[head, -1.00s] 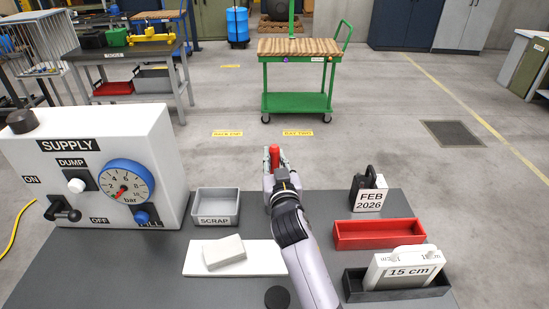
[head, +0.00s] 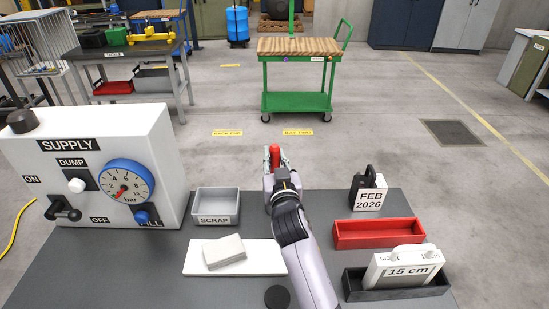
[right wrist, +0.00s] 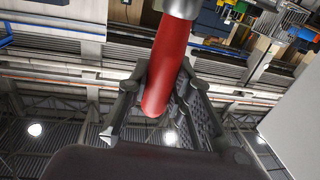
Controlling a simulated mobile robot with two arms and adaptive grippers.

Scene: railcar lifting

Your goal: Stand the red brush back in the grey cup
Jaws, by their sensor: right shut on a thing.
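My right gripper (head: 276,162) is at the far edge of the grey bench, its arm reaching away from me. It is shut on the red brush (head: 275,153), whose red end shows upright between the fingers. In the right wrist view the brush's red handle (right wrist: 168,65) runs between the fingers (right wrist: 155,95), with a round grey part at its upper end in the picture. I cannot tell whether that grey part belongs to the brush or to the cup. I cannot make out the grey cup in the head view. My left gripper is not in view.
A grey SCRAP tray (head: 216,219) and a white board (head: 262,258) with a pale block (head: 224,251) lie left of my arm. The white SUPPLY panel (head: 75,190) stands further left.

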